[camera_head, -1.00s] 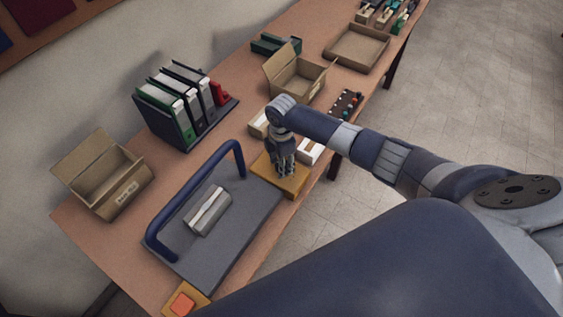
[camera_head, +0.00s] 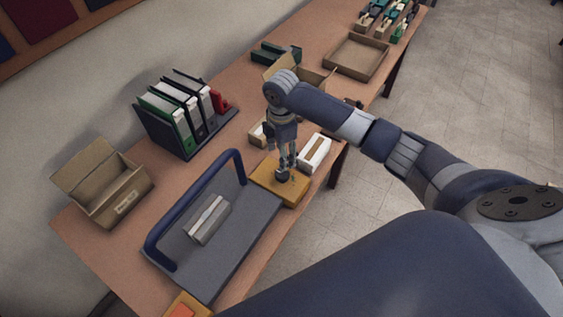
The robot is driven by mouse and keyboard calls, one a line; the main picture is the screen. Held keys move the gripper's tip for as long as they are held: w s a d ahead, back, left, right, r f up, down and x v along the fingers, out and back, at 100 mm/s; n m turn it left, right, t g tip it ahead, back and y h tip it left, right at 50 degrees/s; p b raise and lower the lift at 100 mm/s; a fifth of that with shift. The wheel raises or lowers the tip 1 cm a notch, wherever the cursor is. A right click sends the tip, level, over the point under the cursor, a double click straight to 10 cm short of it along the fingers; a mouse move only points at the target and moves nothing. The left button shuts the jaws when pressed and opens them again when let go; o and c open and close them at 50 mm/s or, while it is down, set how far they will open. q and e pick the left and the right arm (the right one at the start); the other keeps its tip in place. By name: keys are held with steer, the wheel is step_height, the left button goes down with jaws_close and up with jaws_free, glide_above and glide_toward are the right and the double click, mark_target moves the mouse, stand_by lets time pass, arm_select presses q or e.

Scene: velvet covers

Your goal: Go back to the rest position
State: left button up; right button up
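My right arm comes in from the right, and its gripper (camera_head: 282,158) points down over a yellow-orange pad (camera_head: 295,191) at the table's front edge. Its fingers look apart, one to the left and one to the right. A small dark piece (camera_head: 282,175) stands on the pad just below the fingers. I see nothing held between them, though the view is small. My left gripper is not in view.
A grey board with a blue handle (camera_head: 195,208) lies left of the pad, with a grey block on it. Binders (camera_head: 183,115), an open box (camera_head: 105,190), a tray (camera_head: 357,56) and a white box (camera_head: 314,153) stand on the wooden table (camera_head: 90,252). The floor at right is clear.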

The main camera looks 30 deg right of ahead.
step_height(320, 180, up, 2)
stand_by(0.6)
